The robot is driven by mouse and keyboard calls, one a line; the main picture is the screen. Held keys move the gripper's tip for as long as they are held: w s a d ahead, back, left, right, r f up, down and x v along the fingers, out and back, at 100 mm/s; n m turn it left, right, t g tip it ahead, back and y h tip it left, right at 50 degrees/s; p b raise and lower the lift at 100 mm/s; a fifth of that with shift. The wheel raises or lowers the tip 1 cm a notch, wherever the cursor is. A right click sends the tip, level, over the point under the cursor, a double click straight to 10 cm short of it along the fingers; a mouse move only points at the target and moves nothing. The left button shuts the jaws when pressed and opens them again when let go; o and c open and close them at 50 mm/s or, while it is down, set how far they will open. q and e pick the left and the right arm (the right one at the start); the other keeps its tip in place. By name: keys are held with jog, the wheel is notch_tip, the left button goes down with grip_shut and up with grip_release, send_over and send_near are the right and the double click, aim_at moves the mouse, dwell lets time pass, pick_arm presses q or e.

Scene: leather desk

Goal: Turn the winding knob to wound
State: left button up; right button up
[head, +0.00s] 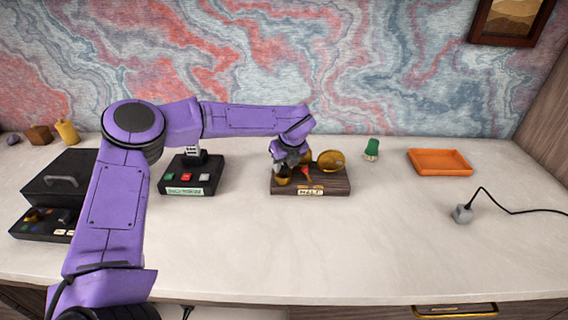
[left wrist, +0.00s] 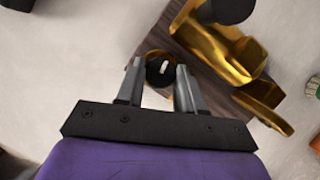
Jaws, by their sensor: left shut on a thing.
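The winding knob (left wrist: 160,69) shows in the left wrist view as a dark round knob with a white mark and a gold rim. My left gripper (left wrist: 158,74) has one finger on each side of it and is shut on it. In the head view my left gripper (head: 284,166) reaches down at the left part of a wooden-based device (head: 335,184) and partly covers the knob. The device has a gold dish (head: 331,160), a red pointer and a label (head: 311,191) that seems to read HALT. My right gripper is not in view.
A black box with buttons (head: 190,176) stands left of the device, and a black lidded case (head: 60,178) farther left. A green-topped item (head: 371,147), an orange tray (head: 440,162) and a grey corded piece (head: 462,214) are to the right. The front desk is clear.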

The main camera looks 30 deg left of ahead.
pick_arm(q)
jog(key=m+t+h, duration=0.1)
jog(key=m, duration=0.2)
jog(key=shift+s, duration=0.1)
jog(key=m, duration=0.1)
jog(key=m+h+p, duration=0.1)
jog(key=m, duration=0.1)
jog(key=shift+a+r+t, duration=0.15)
jog(key=shift+t, duration=0.15)
jog(key=m+h+p, duration=0.1)
jog(key=m, duration=0.1)
jog(key=m+h+p, duration=0.1)
jog(key=m+p, duration=0.1)
jog(key=m, duration=0.1)
jog(key=shift+a, duration=0.1)
jog(key=shift+a+m+h+p, duration=0.1)
jog(key=shift+m+h+p, duration=0.6)
jog(key=shift+m, duration=0.8)
jog(key=o, duration=1.1)
jog(key=shift+c, duration=0.2)
